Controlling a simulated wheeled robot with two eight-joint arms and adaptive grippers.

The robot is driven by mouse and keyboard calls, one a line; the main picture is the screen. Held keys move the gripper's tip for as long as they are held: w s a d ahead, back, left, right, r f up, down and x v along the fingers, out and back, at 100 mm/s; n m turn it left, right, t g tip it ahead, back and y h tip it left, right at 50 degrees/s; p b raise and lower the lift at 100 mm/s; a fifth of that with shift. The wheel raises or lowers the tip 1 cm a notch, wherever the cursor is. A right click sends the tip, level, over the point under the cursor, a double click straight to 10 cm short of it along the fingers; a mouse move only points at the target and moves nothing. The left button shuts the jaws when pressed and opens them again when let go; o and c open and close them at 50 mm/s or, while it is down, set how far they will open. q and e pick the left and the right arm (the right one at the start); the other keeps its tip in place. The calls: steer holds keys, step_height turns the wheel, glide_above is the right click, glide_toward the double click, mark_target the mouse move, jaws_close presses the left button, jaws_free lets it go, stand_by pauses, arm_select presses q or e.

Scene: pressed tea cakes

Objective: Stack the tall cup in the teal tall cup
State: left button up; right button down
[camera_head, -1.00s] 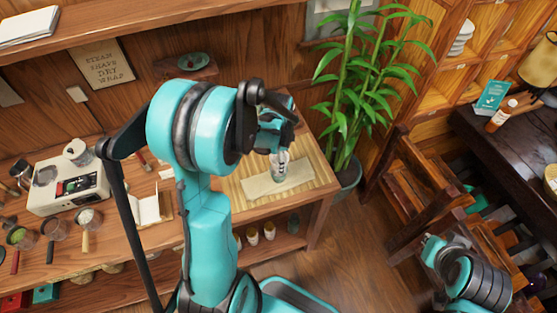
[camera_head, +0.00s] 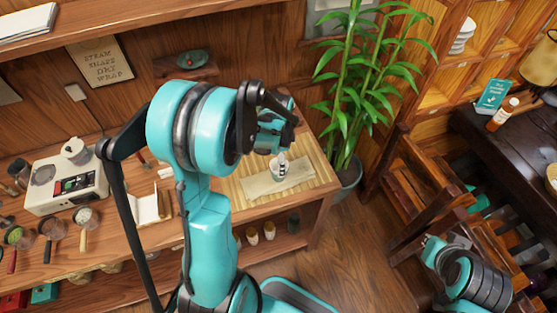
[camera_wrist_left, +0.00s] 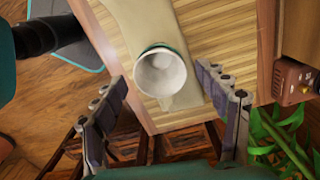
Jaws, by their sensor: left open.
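A pale cup (camera_wrist_left: 160,75) shows in the left wrist view with its round mouth facing the camera. A teal rim (camera_wrist_left: 160,47) shows around its far edge, so it appears to sit in the teal tall cup; how deep, I cannot tell. In the head view the cups (camera_head: 276,170) stand on a cream runner, partly hidden by my left gripper (camera_head: 283,158). In the left wrist view my left gripper (camera_wrist_left: 163,82) is open, its fingers on either side of the cups, with gaps visible. My right gripper (camera_head: 432,244) is at the lower right, away from the cups; its fingers are unclear.
The cream runner (camera_head: 256,187) lies on the wooden counter (camera_head: 305,199), near its right end. A potted bamboo (camera_head: 348,170) stands just right of the counter. A white scale (camera_head: 66,188) and several small cups are at the left. A wooden chair (camera_head: 400,190) stands at the right.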

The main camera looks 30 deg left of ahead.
arm_select(q)
steer(key=shift+r+p, duration=0.35)
steer(key=shift+r, duration=0.1)
step_height(320, 180, up, 11)
steer(key=p, duration=0.3)
steer(key=s+d+r+n+t, duration=0.6)
steer(key=s+d+n+t, duration=0.1)
steer(key=s+d+n, duration=0.2)
steer(key=shift+s+d+r+n, duration=0.4)
steer(key=shift+s+d, duration=0.4)
steer(key=shift+s, duration=0.25)
steer(key=shift+f, duration=0.15)
